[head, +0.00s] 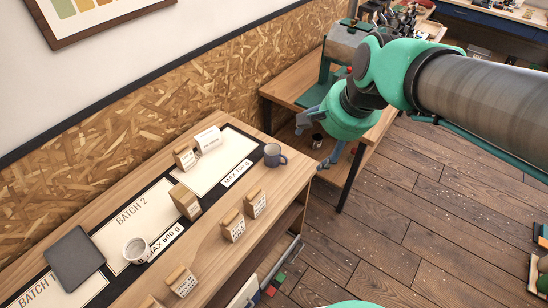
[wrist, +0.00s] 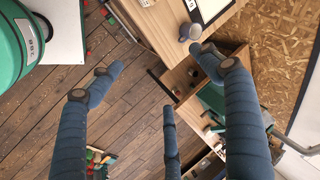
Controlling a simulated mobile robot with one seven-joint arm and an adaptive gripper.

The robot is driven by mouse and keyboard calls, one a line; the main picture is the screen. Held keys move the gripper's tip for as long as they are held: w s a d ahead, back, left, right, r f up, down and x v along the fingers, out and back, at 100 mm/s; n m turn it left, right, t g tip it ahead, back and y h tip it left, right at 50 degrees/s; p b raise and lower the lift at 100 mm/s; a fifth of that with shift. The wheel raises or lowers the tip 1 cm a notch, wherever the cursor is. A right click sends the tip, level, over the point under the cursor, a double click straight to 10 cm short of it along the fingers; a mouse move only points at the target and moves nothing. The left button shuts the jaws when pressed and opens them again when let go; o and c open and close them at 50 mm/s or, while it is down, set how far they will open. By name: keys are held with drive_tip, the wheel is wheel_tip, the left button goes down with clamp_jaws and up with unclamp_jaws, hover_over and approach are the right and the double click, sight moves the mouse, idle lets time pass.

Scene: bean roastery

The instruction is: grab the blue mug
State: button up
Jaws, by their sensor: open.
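The blue mug (head: 272,155) is a small grey-blue mug standing upright near the right end of the long wooden table, with its handle toward the right. In the wrist view the mug (wrist: 189,32) shows small near the top, at the table's end. My gripper (head: 312,148) is open and empty, to the right of the mug in the head view and apart from it. In the wrist view the fingers of my gripper (wrist: 158,70) are spread wide, with floor and a lower bench visible between them.
The long table (head: 292,178) holds several small tan bags, a white cup (head: 136,250), a dark grey slab (head: 74,258) and labelled batch mats. A tan bag (head: 256,203) stands in front of the mug. A second bench (head: 290,84) stands behind my gripper. The floor at right is largely clear.

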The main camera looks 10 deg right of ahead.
drive_tip(key=w+a+f+m+g+y, duration=0.1)
drive_tip(key=w+f+m, duration=0.35)
drive_tip(key=w, duration=0.25)
drive_tip(key=w+a+f+m, duration=0.1)
drive_tip(key=w+f+m, duration=0.2)
drive_tip(key=w+m, duration=0.35)
drive_tip(key=m+y+p, duration=0.1)
drive_tip(key=m+p, duration=0.1)
drive_tip(key=m, duration=0.6)
hover_over(278, 155)
drive_tip(key=s+d, duration=0.1)
drive_tip(key=d, duration=0.2)
wheel_tip(278, 155, down, 15)
drive_tip(key=shift+a+r+g, duration=0.1)
drive_tip(key=shift+r+g, duration=0.1)
drive_tip(key=shift+g, duration=0.1)
drive_tip(key=shift+f, duration=0.1)
drive_tip(key=b+x, duration=0.2)
drive_tip(key=x, duration=0.6)
drive_tip(key=shift+a+f, duration=0.1)
drive_tip(key=shift+f, duration=0.05)
drive_tip(key=shift+f, duration=0.1)
drive_tip(key=shift+b+x, duration=0.85)
drive_tip(key=shift+x, duration=1.7)
drive_tip(key=shift+w, duration=0.15)
